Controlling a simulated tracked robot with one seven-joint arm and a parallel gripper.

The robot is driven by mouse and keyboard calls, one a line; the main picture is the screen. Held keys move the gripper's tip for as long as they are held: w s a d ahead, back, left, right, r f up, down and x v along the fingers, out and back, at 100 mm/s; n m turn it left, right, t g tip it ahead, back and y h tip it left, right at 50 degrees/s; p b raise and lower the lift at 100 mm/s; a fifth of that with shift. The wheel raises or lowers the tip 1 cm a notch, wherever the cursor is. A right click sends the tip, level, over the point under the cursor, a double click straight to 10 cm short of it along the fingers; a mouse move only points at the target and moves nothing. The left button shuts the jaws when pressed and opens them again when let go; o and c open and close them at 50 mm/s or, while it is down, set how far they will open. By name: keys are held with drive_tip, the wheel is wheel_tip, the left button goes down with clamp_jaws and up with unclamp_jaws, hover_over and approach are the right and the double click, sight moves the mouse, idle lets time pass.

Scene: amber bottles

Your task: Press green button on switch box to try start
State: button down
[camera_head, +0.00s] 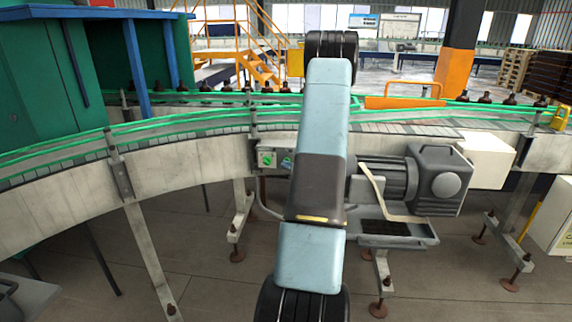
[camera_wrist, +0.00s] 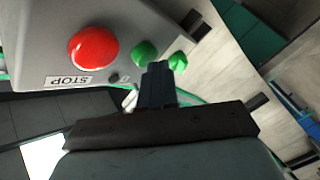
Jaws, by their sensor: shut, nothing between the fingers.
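The grey switch box (camera_wrist: 110,25) fills the upper left of the wrist view. It carries a large red button (camera_wrist: 93,47) beside a STOP label (camera_wrist: 68,80), and a smaller green button (camera_wrist: 145,52). A second green knob-like part (camera_wrist: 178,61) shows just right of it. My gripper (camera_wrist: 158,68) is shut and empty, its tips just below and between the two green parts in the picture. I cannot tell whether the tips touch either. In the head view the small switch box (camera_head: 266,158) hangs under the conveyor edge, left of my arm; my gripper is not discernible there.
The curved conveyor (camera_head: 190,150) with green rails runs across the head view, with dark bottles (camera_head: 245,87) along its far side. A grey motor (camera_head: 410,180) sits right of my arm. Conveyor legs (camera_head: 150,255) stand on the floor.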

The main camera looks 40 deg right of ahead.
drive_tip(key=shift+w+d, duration=0.15)
drive_tip(key=shift+d, duration=0.05)
drive_tip(key=shift+a, duration=0.15)
idle(0.5)
drive_tip(key=shift+s+a, duration=0.55)
drive_tip(key=shift+s+a, duration=1.65)
drive_tip(key=shift+a, duration=0.25)
